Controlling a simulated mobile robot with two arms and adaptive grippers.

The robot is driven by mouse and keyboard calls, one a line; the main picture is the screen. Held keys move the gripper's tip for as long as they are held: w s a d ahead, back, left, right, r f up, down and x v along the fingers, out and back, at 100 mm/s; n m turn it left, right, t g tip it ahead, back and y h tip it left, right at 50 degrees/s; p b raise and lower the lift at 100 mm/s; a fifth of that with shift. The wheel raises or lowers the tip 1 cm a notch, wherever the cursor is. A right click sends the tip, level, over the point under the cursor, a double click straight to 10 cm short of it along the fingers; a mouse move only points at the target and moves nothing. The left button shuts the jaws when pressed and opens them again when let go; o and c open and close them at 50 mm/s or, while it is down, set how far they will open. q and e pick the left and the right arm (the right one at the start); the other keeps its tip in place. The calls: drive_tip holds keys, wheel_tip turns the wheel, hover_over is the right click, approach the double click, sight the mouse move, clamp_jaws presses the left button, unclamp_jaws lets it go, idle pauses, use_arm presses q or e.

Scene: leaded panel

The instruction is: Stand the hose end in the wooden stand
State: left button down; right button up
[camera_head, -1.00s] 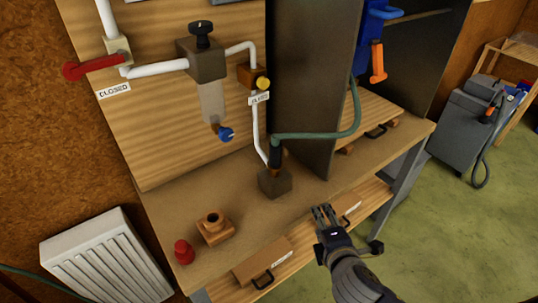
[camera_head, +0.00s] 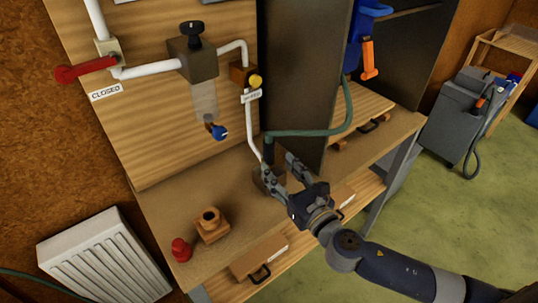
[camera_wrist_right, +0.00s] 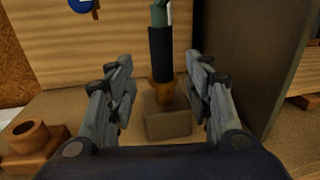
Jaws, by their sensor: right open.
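The green hose (camera_head: 315,133) runs down to its black end (camera_head: 268,152). In the right wrist view the black hose end (camera_wrist_right: 161,55) stands upright at a copper-coloured fitting (camera_wrist_right: 163,92) above a grey-brown block (camera_wrist_right: 168,126). My right gripper (camera_head: 276,170) is open, its fingers spread to either side of the hose end; contact cannot be told. The wooden stand (camera_head: 211,228), with a round hole in its raised collar, sits empty on the bench to the left; part of it shows in the wrist view (camera_wrist_right: 30,150). My left gripper is not in view.
A red cap-like piece (camera_head: 180,250) stands left of the stand. A dark upright panel (camera_head: 300,70) rises just right of the hose end. The bench (camera_head: 190,195) between stand and block is clear.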

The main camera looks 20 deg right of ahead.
sight(272, 157)
drive_tip(key=shift+x, duration=0.8)
drive_tip(key=p+x, duration=0.1)
drive_tip(key=x, duration=0.3)
drive_tip(key=shift+w+d+r+p, duration=0.1)
drive_tip(key=shift+w+r+p, duration=0.05)
drive_tip(key=shift+w+p, duration=0.25)
drive_tip(key=shift+w, duration=0.3)
drive_tip(key=shift+s, duration=0.1)
clamp_jaws()
